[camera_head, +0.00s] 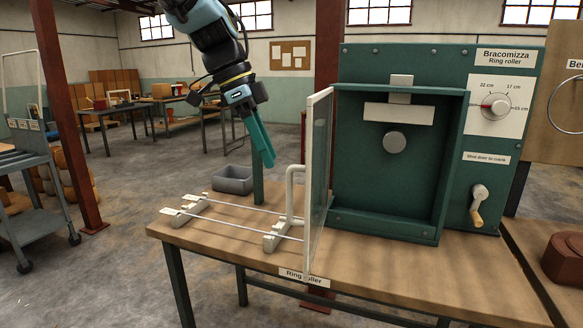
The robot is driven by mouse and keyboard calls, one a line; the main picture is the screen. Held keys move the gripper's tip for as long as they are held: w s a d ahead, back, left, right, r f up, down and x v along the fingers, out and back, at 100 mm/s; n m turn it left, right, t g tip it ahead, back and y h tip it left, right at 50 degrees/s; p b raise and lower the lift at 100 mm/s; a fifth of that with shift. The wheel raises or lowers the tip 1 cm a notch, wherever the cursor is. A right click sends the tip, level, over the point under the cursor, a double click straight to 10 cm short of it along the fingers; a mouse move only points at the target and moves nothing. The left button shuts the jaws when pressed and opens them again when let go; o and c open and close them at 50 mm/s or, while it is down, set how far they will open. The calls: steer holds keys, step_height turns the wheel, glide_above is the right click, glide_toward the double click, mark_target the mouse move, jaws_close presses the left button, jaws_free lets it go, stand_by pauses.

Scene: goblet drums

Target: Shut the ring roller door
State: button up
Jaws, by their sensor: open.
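The ring roller (454,150) is a green machine on the wooden table at the right. Its door (319,180) is a clear panel in a pale frame. It stands open, swung out toward me from the left side of the machine's opening, and shows almost edge-on. A white bar handle (292,190) sticks out from the door's left face. My gripper (266,160) has teal fingers and hangs to the left of the door, higher than the handle and apart from both. It is open and holds nothing.
Two thin rods (235,207) lie on white supports left of the door. A grey tray (233,180) and a green post stand behind them. A crank (478,205) and dial (495,105) are on the machine's front. A red-brown column rises behind the door.

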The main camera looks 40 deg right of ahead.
steer(key=p, duration=0.2)
glide_toward(289, 215)
steer(key=shift+m, duration=0.3)
steer(key=d+f, duration=0.1)
steer(key=s+d+f, duration=0.1)
steer(key=f, duration=0.1)
steer(key=s+d+f, duration=0.1)
steer(key=f, duration=0.1)
steer(key=shift+d, duration=0.2)
